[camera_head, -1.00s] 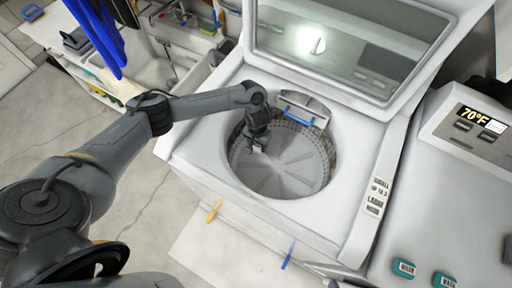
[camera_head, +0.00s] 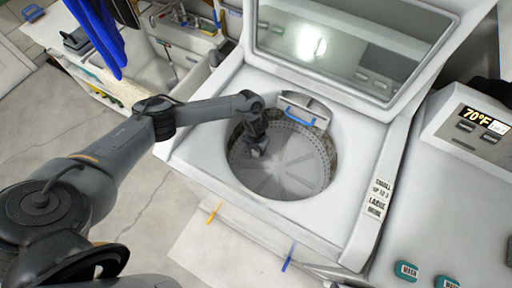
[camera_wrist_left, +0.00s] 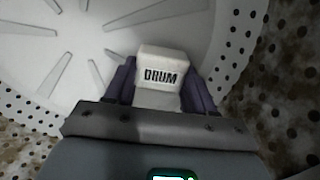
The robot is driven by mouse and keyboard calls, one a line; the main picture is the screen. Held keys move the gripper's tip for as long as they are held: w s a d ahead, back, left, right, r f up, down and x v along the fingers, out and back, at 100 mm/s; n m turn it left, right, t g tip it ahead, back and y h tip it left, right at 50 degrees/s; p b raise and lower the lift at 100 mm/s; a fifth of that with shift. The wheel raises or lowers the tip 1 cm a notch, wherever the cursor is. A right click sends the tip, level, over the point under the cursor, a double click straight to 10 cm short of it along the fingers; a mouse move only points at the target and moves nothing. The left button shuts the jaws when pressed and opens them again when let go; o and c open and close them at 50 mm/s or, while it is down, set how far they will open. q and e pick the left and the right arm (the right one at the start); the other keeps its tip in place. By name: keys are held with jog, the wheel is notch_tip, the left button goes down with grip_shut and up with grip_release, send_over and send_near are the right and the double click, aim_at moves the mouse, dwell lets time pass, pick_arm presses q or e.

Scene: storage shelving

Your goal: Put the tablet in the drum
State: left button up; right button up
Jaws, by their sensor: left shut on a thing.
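The drum (camera_head: 300,178) is the round grey tub of the open washing machine, with a perforated wall and radial ribs on its floor. My left gripper (camera_head: 256,153) is inside the drum's opening, near its left side, pointing down. In the left wrist view, the same gripper (camera_wrist_left: 158,88) is shut on a white block, the tablet (camera_wrist_left: 161,66), which bears the word DRUM. The ribbed drum floor (camera_wrist_left: 75,45) lies beyond the tablet. I cannot tell whether the tablet touches the floor. My right gripper is not in view.
The washer lid (camera_head: 345,45) stands open behind the drum. A dispenser with a blue edge (camera_head: 300,114) sits at the opening's back rim. Another machine with a 70°F display (camera_head: 480,118) stands at right. A sink and shelf (camera_head: 175,55) are at back left.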

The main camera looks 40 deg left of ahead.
pick_arm(q)
jog(key=shift+f, duration=0.5)
jog(key=o, duration=1)
jog(key=shift+r+p, duration=1.3)
jog(key=shift+r, duration=5.3)
